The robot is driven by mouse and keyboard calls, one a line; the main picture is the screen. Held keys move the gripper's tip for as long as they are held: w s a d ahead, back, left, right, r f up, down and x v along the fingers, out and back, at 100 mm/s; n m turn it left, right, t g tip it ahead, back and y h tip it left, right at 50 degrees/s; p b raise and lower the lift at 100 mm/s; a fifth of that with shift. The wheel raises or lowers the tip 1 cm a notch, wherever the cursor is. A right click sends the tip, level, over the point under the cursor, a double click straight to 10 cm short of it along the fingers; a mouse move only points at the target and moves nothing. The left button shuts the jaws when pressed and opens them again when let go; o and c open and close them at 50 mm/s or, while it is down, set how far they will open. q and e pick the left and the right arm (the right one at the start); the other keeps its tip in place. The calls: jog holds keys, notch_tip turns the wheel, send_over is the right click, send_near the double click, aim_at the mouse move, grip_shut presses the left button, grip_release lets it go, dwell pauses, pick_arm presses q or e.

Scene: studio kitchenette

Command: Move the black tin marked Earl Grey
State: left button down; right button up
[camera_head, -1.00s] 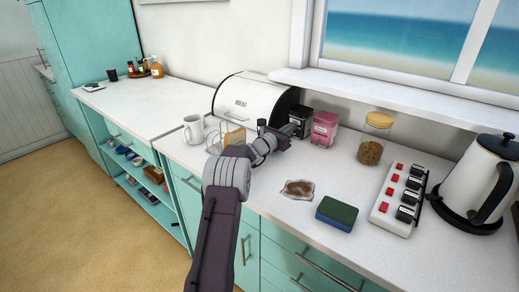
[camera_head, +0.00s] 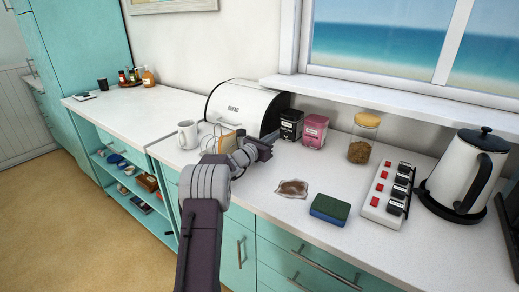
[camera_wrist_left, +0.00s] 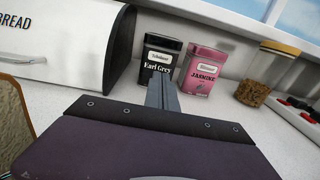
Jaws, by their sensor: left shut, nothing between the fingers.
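The black tin marked Earl Grey (camera_head: 290,124) stands upright on the counter, between the bread bin and a pink tin. It also shows in the left wrist view (camera_wrist_left: 157,58), its label facing me and its lower right part hidden by my fingers. My left gripper (camera_head: 268,144) is shut and empty, in front of the black tin and a little to its left in the head view. In the left wrist view its closed fingers (camera_wrist_left: 162,92) point toward the tin's lower right edge; I cannot tell whether they touch it. My right gripper is not in view.
The pink Jasmine tin (camera_head: 313,131) stands just right of the black tin. The white bread bin (camera_head: 240,106) is close on its left. A glass jar (camera_head: 362,140), sponge (camera_head: 330,208), power strip (camera_head: 388,195) and kettle (camera_head: 468,170) stand further right.

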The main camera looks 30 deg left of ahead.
pick_arm(q)
jog(key=s, duration=0.6)
jog(key=shift+a+r, duration=0.1)
jog(key=shift+a, duration=0.25)
jog(key=shift+s, duration=0.45)
